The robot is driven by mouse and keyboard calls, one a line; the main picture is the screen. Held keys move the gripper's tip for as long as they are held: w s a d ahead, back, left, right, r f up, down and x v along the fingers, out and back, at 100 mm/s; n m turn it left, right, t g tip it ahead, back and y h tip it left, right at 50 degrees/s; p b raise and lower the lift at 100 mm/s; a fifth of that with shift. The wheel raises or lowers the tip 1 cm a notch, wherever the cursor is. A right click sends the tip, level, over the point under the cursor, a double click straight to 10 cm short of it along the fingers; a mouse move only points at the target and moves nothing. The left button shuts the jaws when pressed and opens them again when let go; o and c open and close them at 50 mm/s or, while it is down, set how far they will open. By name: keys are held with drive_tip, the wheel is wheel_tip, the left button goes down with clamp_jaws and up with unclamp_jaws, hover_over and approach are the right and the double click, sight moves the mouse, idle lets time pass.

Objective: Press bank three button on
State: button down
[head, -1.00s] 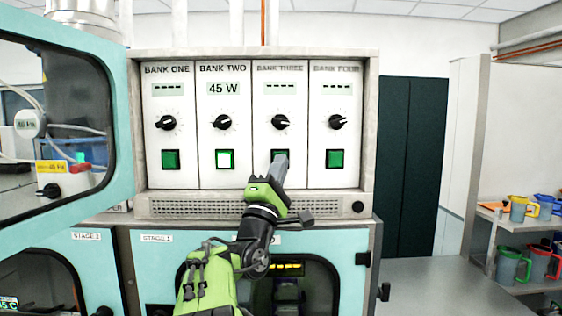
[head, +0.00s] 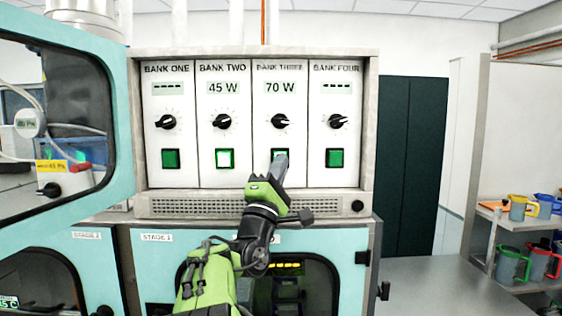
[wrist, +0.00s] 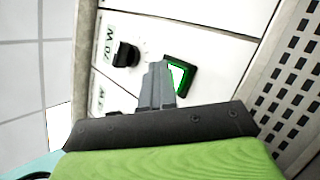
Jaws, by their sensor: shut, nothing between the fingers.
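The bank three panel (head: 280,105) has a display (head: 280,88) reading 70 W, a black knob (head: 280,121) and a button largely hidden behind my fingers in the head view. In the wrist view the bank three button (wrist: 178,76) glows white inside a green edge and dark frame. My gripper (head: 281,158) is shut, with its grey fingertips in front of the button. In the wrist view the fingers (wrist: 157,84) overlap the button's left part; I cannot tell whether they touch it.
The bank two button (head: 225,159) is lit under a 45 W display. The bank one button (head: 170,159) and bank four button (head: 335,158) are dark green, with dashes on their displays. An open teal door (head: 122,150) stands at left.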

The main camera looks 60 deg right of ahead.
drive_tip(key=s+a, duration=0.1)
drive_tip(key=a+b, duration=0.1)
drive_tip(key=a, duration=0.1)
drive_tip(key=s+a+b, duration=0.1)
drive_tip(key=a, duration=0.1)
drive_tip(key=shift+s+a, duration=0.1)
drive_tip(key=shift+s, duration=0.25)
